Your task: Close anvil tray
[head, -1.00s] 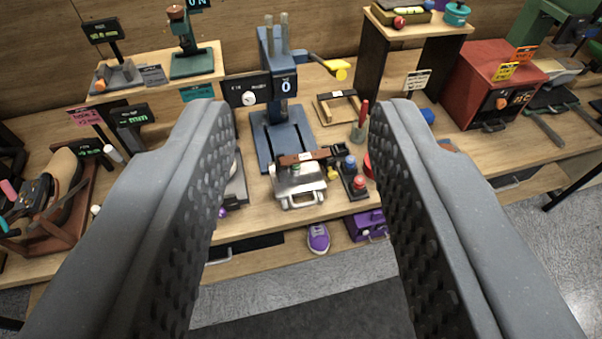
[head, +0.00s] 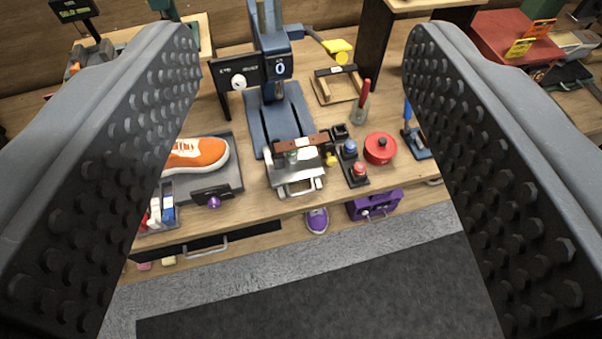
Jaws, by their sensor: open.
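A silver metal tray (head: 285,178) with a front handle (head: 298,191) sits at the front of a blue press (head: 275,105), near the bench's front edge. I take it to be the anvil tray; how far out it is pulled is hard to tell. A brown bar (head: 301,144) and a small greenish part cover its back portion. My gripper (head: 305,55) is wide open and empty, its two textured grey fingers framing the view on both sides of the press and tray. The fingers appear apart from the tray.
To the tray's right stand a control block with blue and red buttons (head: 354,168) and a red round pot (head: 381,148). An orange sneaker (head: 198,153) lies to the left. Below are a purple shoe (head: 317,219) and a purple box (head: 374,204). Dark matting (head: 330,300) on the floor is clear.

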